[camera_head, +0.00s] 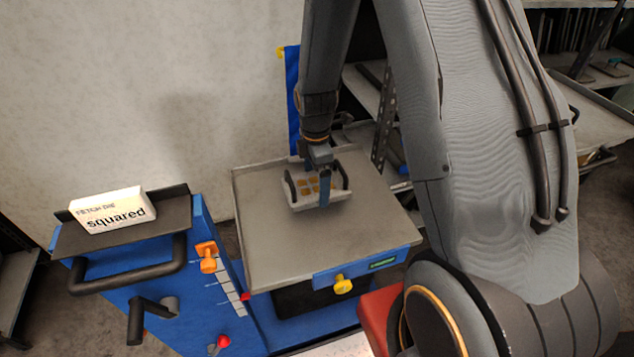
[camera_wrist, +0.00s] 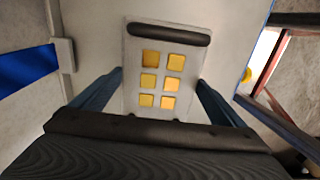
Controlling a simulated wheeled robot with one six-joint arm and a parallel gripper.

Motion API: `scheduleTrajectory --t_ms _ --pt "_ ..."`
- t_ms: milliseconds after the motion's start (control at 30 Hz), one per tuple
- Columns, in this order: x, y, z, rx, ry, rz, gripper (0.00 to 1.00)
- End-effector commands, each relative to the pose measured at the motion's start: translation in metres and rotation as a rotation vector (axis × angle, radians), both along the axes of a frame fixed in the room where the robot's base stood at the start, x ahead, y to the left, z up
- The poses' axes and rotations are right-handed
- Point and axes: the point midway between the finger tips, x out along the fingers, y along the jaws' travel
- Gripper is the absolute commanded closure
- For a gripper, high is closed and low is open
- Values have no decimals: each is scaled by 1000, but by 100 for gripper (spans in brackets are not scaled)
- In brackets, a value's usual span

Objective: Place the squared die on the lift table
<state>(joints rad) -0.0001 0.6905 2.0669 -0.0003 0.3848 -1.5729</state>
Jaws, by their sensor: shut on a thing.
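The squared die (camera_head: 300,194) is a pale block with several yellow square patches and a dark handle bar at each end. It is at the lift table's grey top (camera_head: 270,245), towards the back; I cannot tell whether it rests on it or hangs just above. My gripper (camera_head: 325,185) points down and is shut on the die. In the wrist view the die (camera_wrist: 133,75) lies between the two blue fingers (camera_wrist: 160,95), with its yellow squares facing the camera and one dark handle at the top.
A white card (camera_head: 112,212) reading "squared" stands on a dark shelf at the left. Racks (camera_head: 375,90) stand behind on the right. The table's front is bare.

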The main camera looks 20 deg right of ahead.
Motion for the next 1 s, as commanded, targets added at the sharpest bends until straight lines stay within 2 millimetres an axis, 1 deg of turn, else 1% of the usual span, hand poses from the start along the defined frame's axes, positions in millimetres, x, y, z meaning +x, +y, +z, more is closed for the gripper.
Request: scheduleTrajectory --t_ms 100,200,467,733,833,1000 --pt "0 0 -14 0 0 -1 69" --pt "1 0 -24 0 -2 -1 69" --pt "1 0 -36 0 -2 -2 69" --pt "1 0 -64 0 -1 -2 69" --pt "1 0 -70 0 -3 -2 69" --pt "2 0 -72 0 -4 -2 69"
